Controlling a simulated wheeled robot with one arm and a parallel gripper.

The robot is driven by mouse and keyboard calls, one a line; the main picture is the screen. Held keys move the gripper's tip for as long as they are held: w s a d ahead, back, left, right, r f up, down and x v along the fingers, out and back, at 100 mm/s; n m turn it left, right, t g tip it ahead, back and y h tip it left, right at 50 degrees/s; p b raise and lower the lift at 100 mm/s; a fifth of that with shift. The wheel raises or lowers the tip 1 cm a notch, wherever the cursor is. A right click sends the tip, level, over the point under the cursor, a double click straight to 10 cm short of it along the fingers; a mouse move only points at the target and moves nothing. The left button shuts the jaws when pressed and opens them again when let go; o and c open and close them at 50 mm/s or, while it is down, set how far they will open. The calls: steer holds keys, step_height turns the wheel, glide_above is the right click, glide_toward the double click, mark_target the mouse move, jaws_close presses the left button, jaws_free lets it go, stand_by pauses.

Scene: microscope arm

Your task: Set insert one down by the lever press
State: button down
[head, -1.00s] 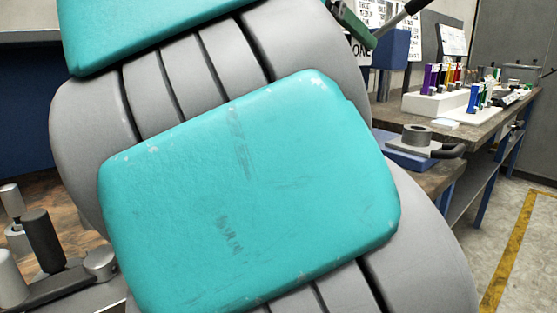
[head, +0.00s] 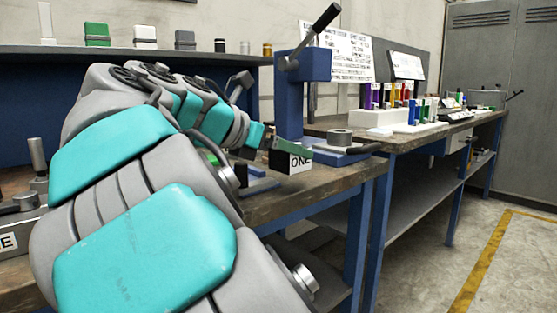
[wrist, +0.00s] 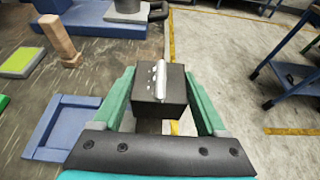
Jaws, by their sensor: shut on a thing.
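Insert one (head: 290,161) is a black block with a white "ONE" label, seen near the bench's front edge in the head view. In the wrist view the block (wrist: 172,88) has a silver hinge-like piece on top and sits between my gripper's green fingers (wrist: 160,92). My gripper (head: 282,147) is shut on it. The block appears held up beside the bench edge, with floor to its right; its height is unclear. The blue lever press (head: 291,95), with a dark angled lever, stands just behind it in the head view.
The wrist view shows an empty blue square frame (wrist: 40,139), a wooden post (wrist: 58,38) and a green pad (wrist: 21,61) on the bench. A grey cylinder on a blue base (head: 341,139) sits right of the press. Coloured items on white stands (head: 380,119) are farther back.

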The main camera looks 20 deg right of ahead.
steer(key=w+d, duration=0.2)
steer(key=w, duration=0.1)
steer(key=w+d, duration=0.3)
steer(key=w+d+f, duration=0.1)
steer(key=w+d, duration=0.2)
steer(key=w, duration=0.1)
steer(key=shift+d+b, duration=0.15)
steer(key=shift+b, duration=0.2)
steer(key=shift+w+f+b, duration=0.1)
steer(key=shift+f+b, duration=0.55)
steer(key=shift+f, duration=1.05)
steer(key=shift+f, duration=0.1)
jaws_free()
steer(key=shift+f, duration=0.15)
steer(key=p+v, duration=0.1)
steer(key=v, duration=1.1)
steer(key=shift+p, duration=0.4)
